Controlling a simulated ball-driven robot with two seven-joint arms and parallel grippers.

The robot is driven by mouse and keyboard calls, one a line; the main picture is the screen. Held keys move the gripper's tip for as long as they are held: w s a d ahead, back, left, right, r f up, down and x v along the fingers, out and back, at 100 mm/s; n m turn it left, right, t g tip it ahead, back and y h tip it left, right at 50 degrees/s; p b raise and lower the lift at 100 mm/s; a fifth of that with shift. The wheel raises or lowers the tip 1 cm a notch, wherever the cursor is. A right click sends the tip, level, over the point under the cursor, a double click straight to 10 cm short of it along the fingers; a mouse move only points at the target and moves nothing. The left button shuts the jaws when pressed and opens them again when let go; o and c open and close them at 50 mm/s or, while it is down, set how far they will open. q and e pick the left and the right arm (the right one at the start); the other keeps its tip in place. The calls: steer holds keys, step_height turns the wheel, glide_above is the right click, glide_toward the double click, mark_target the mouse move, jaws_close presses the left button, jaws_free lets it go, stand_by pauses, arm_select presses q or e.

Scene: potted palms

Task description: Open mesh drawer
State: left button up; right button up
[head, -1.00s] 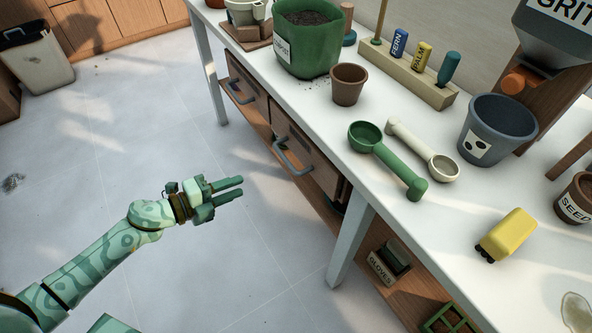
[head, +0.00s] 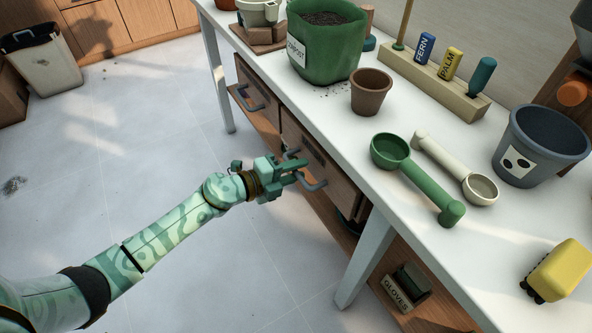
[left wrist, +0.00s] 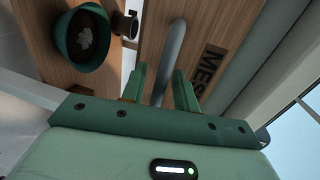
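The mesh drawer (head: 325,165) is the nearer wooden drawer under the white bench and looks shut. Its label, partly cut off to "MES", shows on the drawer front in the left wrist view (left wrist: 212,68). The grey bar handle (head: 313,184) stands out from the front. My left gripper (head: 296,169) is at this handle, fingers pointing at the drawer. In the left wrist view, the handle (left wrist: 172,50) runs between the two green fingers, which are apart; I cannot tell whether either touches it. My right gripper is not in view.
Another drawer (head: 256,92) with a grey handle is farther left. A bench leg (head: 367,262) stands right of the mesh drawer, with a gloves box (head: 405,288) on the low shelf. A green bowl (left wrist: 84,40) shows in the left wrist view.

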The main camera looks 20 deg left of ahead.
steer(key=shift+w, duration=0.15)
arm_select(q)
jaws_close()
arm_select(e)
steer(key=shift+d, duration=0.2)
arm_select(q)
steer(key=shift+s, duration=0.1)
steer(key=shift+s+a, duration=0.15)
steer(key=shift+s, duration=0.05)
steer(key=f+p+v, duration=0.1)
steer(key=f+v, duration=0.1)
steer(key=v, duration=0.7)
steer(key=f+p+v, duration=0.1)
steer(key=f+v, duration=0.1)
steer(key=v, duration=0.8)
steer(key=shift+s+a, duration=0.25)
steer(key=shift+s, duration=0.1)
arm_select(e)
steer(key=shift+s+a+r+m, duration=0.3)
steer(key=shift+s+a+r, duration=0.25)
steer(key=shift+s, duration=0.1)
